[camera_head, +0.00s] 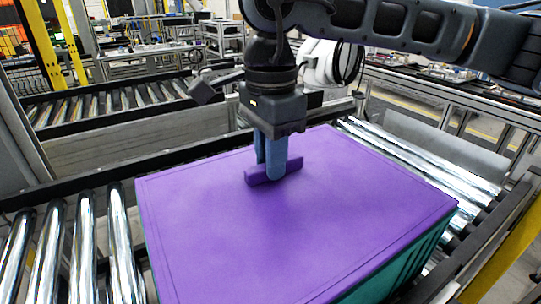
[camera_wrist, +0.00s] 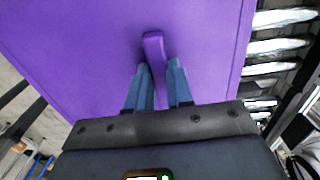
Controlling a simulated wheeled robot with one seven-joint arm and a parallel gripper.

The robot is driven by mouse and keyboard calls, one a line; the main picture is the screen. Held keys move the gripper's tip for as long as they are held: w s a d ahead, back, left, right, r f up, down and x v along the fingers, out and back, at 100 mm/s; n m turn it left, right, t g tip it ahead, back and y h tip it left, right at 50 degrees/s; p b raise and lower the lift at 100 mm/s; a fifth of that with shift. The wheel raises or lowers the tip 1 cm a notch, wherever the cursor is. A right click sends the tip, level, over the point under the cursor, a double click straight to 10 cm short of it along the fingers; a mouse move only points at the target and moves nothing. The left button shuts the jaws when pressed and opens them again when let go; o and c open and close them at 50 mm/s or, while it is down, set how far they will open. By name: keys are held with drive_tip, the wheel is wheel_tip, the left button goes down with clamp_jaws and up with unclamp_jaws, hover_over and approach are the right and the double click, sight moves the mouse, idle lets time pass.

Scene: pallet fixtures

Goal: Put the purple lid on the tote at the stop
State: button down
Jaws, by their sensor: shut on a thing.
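The purple lid (camera_head: 240,235) lies flat over the top of the teal tote (camera_head: 408,268) on the roller conveyor. Its edges look roughly lined up with the tote's walls; the far edges are hard to judge. My gripper (camera_head: 278,178) points down at the lid's middle, its blue fingers shut on the raised purple handle (camera_head: 259,176). In the wrist view the lid (camera_wrist: 85,50) fills most of the picture, and the handle (camera_wrist: 154,48) runs between the two fingertips (camera_wrist: 159,70). Most of the tote is hidden under the lid.
Shiny rollers (camera_head: 75,250) lie left of the tote, and more rollers (camera_head: 425,160) lie to its right. Dark side rails border the conveyor. A second roller conveyor (camera_head: 105,105) stands behind. A yellow post (camera_head: 40,45) stands at the back left.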

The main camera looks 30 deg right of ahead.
drive_tip(key=shift+f+b, duration=0.25)
drive_tip(key=shift+b, duration=0.05)
idle(0.5)
drive_tip(key=c, duration=0.9)
unclamp_jaws()
wheel_tip(320, 180, up, 8)
drive_tip(key=shift+f+b, duration=0.1)
drive_tip(key=shift+b, duration=0.35)
